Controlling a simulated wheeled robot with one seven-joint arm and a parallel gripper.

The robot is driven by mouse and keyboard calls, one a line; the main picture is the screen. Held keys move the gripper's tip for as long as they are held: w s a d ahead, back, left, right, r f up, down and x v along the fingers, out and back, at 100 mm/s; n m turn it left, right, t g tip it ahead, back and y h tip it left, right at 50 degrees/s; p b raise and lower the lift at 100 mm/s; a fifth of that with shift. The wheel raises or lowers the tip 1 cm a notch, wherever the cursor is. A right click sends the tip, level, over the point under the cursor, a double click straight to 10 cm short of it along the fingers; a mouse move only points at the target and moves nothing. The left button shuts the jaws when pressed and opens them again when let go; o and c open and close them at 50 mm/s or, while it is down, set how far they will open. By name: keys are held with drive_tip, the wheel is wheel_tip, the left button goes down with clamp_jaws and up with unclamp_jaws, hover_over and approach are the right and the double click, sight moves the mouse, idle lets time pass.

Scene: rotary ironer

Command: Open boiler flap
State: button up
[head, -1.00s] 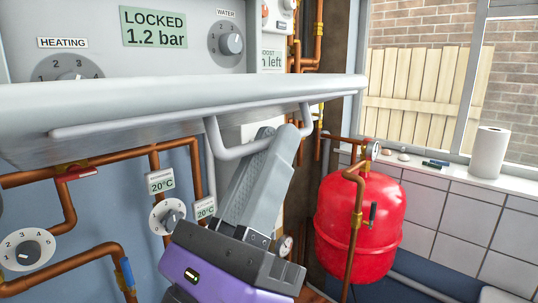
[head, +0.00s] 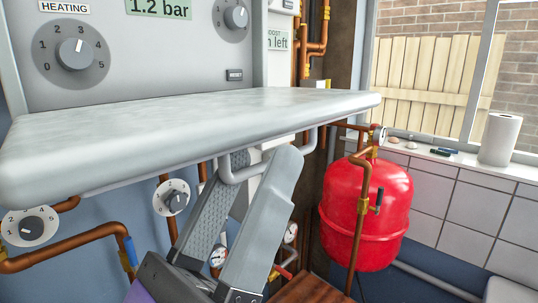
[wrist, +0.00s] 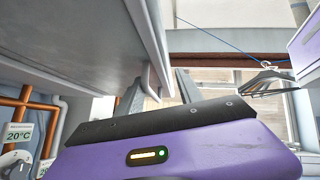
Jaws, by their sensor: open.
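The boiler flap (head: 190,135) is a pale grey panel standing out roughly level from the boiler front, below the dials. It also shows from below in the wrist view (wrist: 85,45). Its grey bar handle (head: 232,176) hangs under the front edge. My gripper (head: 265,158) is below the flap at the handle, with its two grey fingers apart. The handle's near bend lies by the fingertips, and nothing is clamped. In the wrist view the handle (wrist: 152,85) shows between the fingers. The flap's edge partly hides the fingertips in the head view.
The control panel with a heating dial (head: 75,54) is exposed above the flap. Copper pipes (head: 65,245) and a lower dial (head: 171,198) are below. A red tank (head: 370,215) stands at the right. A paper roll (head: 499,140) stands on the sill.

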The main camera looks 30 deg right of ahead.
drive_tip(key=shift+v, duration=0.8)
drive_tip(key=shift+s+r, duration=0.15)
drive_tip(key=shift+a, duration=0.15)
drive_tip(key=b+v, duration=0.6)
drive_tip(key=v, duration=0.3)
drive_tip(key=shift+b, duration=0.3)
idle(0.4)
